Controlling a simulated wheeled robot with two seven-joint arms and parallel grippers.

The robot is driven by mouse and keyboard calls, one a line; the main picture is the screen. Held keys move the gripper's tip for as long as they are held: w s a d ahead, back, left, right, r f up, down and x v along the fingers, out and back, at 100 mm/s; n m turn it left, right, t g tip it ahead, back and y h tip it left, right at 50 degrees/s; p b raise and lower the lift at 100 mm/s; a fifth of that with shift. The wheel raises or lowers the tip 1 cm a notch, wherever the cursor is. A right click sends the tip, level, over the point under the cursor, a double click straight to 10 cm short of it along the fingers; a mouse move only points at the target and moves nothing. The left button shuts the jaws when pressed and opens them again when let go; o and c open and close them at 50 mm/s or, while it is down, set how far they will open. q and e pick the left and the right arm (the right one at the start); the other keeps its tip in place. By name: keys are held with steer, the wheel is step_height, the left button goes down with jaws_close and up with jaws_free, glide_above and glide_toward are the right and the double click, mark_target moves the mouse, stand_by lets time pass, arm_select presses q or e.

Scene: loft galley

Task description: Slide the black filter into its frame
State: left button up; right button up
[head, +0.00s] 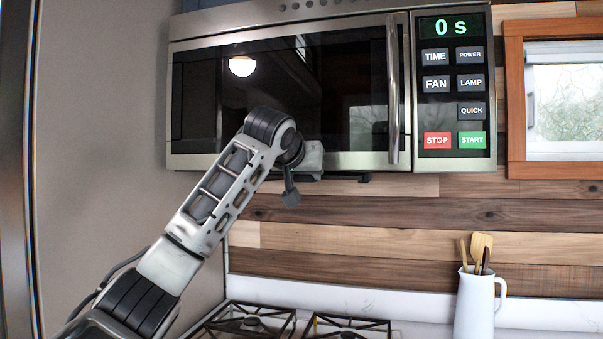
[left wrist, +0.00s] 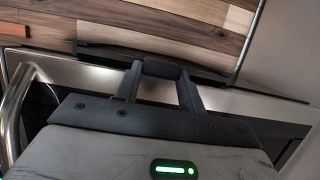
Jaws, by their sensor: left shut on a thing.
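The black filter shows in the left wrist view as a thin dark strip (left wrist: 110,52), seen nearly edge-on along the microwave's underside. In the head view only a dark sliver of it (head: 345,178) shows below the microwave's lower edge. My left gripper (left wrist: 160,72) is shut on a small dark tab at the filter's near edge, one finger on each side. In the head view the left gripper (head: 312,160) is at the microwave's bottom edge, with its fingertips hidden. The filter's frame is not clearly visible, and I cannot tell how far the filter sits in it. My right gripper is not in view.
The microwave (head: 290,160) hangs on the wood-plank wall (head: 400,210), its door shut and its vertical handle (head: 393,90) right of my gripper. Below are the stove grates (head: 250,322) and a white utensil jug (head: 474,305). The space between microwave and stove is clear.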

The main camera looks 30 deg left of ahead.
arm_select(q)
steer(key=shift+w+a, duration=0.15)
steer(key=shift+w, duration=0.45)
steer(key=o, duration=1.2)
steer(key=shift+c, duration=0.2)
steer(key=shift+s, duration=0.2)
steer(key=b+v, duration=0.5)
steer(key=v, duration=1)
steer(key=shift+s+r, duration=0.2)
steer(key=shift+r, duration=0.05)
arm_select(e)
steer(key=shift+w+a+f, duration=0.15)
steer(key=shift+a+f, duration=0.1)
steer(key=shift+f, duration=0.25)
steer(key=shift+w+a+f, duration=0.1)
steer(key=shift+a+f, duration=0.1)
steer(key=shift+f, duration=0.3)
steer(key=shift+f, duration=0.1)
